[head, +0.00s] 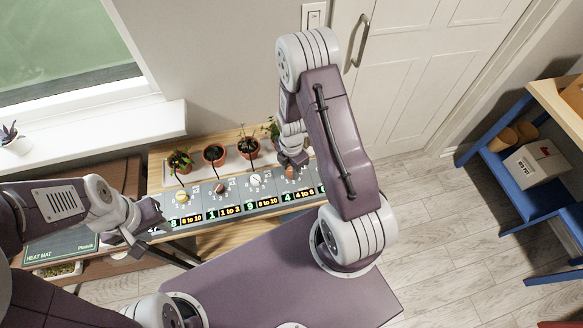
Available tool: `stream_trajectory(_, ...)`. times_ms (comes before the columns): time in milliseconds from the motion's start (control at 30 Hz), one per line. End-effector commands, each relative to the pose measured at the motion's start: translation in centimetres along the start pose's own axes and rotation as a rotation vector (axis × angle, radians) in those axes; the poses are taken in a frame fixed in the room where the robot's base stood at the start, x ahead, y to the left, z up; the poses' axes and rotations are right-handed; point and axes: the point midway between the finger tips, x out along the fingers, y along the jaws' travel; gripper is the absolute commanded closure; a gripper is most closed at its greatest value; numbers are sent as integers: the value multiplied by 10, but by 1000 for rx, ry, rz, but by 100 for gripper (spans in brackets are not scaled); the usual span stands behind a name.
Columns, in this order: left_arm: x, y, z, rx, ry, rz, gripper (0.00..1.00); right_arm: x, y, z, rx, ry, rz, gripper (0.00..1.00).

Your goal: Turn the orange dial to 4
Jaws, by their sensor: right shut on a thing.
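The orange dial (290,173) sits on the grey control panel (236,190), in the head view, in the row of dials. My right gripper (292,162) reaches down over it from above and is shut on it, hiding most of its top and its pointer. The lit readout below the dial (286,198) seems to show 4. My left gripper (154,217) is open and empty at the left end of the panel, apart from the dials.
Yellow (182,197), brown (220,187) and white (256,180) dials stand to the left. Potted plants (214,155) line the panel's back. My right arm hides the panel's right end. A blue shelf (510,175) stands at right; the floor (430,215) before it is clear.

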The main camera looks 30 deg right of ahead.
Motion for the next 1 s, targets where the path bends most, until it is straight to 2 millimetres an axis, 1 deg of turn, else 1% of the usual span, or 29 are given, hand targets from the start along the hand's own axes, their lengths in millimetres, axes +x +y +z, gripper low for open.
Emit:
stream_trajectory(367,0,0,0,0,0,0,64,-1,1,0,-7,-1,3,100)
stream_trajectory(400,0,0,0,0,0,0,64,-1,1,0,-7,-1,3,63)
stream_trajectory(467,0,0,0,0,0,0,64,-1,1,0,-7,-1,3,47)
stream_trajectory(500,0,0,0,0,0,0,64,0,1,0,-7,-1,3,44)
stream_trajectory(767,0,0,0,0,0,0,64,0,0,0,-5,0,1,44)
stream_trajectory(833,0,0,0,0,0,0,64,-4,1,0,-5,-1,2,44)
stream_trajectory(933,0,0,0,0,0,0,64,-17,1,0,-5,-2,4,44)
stream_trajectory(1000,0,0,0,0,0,0,64,-31,2,0,-5,-2,6,44)
